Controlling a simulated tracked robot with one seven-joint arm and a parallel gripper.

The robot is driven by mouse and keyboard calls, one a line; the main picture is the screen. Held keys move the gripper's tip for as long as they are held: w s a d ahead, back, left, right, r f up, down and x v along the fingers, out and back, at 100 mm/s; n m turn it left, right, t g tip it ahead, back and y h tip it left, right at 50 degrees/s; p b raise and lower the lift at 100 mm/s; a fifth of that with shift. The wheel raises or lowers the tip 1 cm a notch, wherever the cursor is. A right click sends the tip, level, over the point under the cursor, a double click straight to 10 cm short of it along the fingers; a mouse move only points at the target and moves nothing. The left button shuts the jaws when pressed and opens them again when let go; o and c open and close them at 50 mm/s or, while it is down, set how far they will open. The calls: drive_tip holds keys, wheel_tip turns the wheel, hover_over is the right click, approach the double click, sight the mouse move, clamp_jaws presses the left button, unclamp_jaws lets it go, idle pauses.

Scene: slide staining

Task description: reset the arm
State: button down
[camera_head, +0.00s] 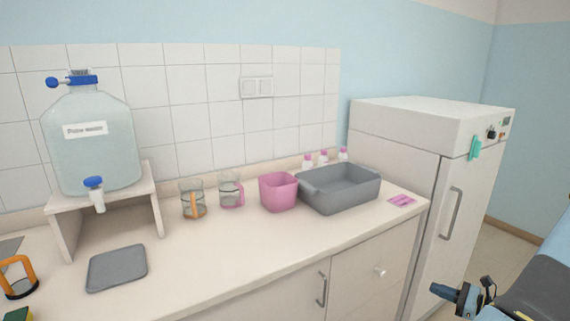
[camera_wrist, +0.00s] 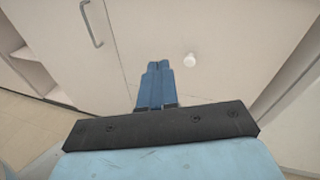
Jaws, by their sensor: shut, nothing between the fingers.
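My gripper shows in the wrist view (camera_wrist: 158,68) with its two blue fingers together and nothing between them. It points toward the white cabinet front (camera_wrist: 225,40), apart from the round knob (camera_wrist: 190,60) and the bar handle (camera_wrist: 92,24). In the head view, part of my blue and black arm is at the lower right, in front of the white fridge-like cabinet (camera_head: 430,185) and clear of the counter. I cannot make out the fingertips clearly there.
On the counter (camera_head: 230,265) stand a large water bottle (camera_head: 95,145) on a stand, two glass jars (camera_head: 193,200) (camera_head: 231,190), a pink container (camera_head: 278,192), a grey basin (camera_head: 340,190), small pink-capped bottles (camera_head: 323,157) and a grey mat (camera_head: 117,268). The counter's front middle is clear.

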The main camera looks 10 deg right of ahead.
drive_tip(key=a+r+n+g+h, duration=0.2)
drive_tip(key=a+r+n+g, duration=1.15)
drive_tip(key=a+r, duration=0.85)
drive_tip(key=s+a+r+n+t+h, duration=0.3)
drive_tip(key=s+r+n, duration=0.3)
drive_tip(key=s+r, duration=0.2)
drive_tip(key=s+a+r+n+t+h, duration=0.3)
drive_tip(key=s+a+r+n+h, duration=0.2)
drive_tip(key=s+r, duration=0.3)
drive_tip(key=shift+s+a+r+n+h, duration=0.15)
drive_tip(key=shift+a+r+n+h, duration=0.25)
drive_tip(key=shift+a+r+n, duration=0.55)
drive_tip(key=shift+d+r+t, duration=0.2)
drive_tip(key=shift+t, duration=0.05)
